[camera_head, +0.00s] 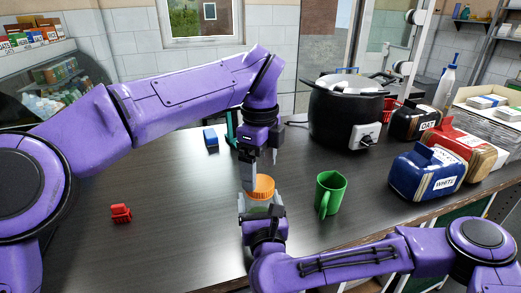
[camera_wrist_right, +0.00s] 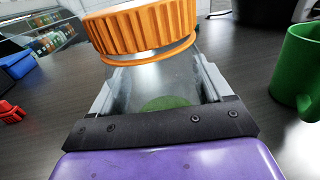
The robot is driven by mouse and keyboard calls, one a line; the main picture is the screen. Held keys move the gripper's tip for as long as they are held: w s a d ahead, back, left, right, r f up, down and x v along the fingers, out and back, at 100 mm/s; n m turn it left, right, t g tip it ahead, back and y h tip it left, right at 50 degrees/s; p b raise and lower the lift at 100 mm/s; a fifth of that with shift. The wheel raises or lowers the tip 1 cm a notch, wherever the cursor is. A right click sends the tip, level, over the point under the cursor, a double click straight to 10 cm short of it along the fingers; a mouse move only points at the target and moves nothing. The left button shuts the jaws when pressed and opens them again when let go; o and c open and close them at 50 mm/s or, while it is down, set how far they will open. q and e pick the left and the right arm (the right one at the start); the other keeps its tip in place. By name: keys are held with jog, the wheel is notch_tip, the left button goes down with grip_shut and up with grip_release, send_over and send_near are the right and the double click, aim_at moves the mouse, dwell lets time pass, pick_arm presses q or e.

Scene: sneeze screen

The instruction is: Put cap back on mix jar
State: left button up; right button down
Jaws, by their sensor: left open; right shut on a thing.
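The mix jar (camera_wrist_right: 150,78) is clear, with something green inside low down. It stands upright between the fingers of my right gripper (camera_head: 260,206), which is shut on it. The orange ribbed cap (camera_head: 262,187) sits at the jar's mouth; it fills the top of the right wrist view (camera_wrist_right: 145,30). I cannot tell how tightly it is seated. My left gripper (camera_head: 261,170) is open and points down just above and behind the cap, one finger close to the cap's left side. It holds nothing that I can see.
A green mug (camera_head: 331,192) stands close right of the jar. A black pot cooker (camera_head: 345,112) is behind it. Bags (camera_head: 426,172) line the right side. A red small object (camera_head: 121,213) and a blue one (camera_head: 211,138) lie left.

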aim_at(260, 182)
pick_arm(q)
jog(key=shift+f, duration=1.65)
jog(key=c, duration=1.1)
jog(key=m, duration=1.2)
jog(key=shift+m, duration=0.3)
jog(key=m, duration=0.9)
jog(key=shift+m, duration=0.3)
jog(key=o, duration=1.3)
jog(key=shift+c, duration=0.2)
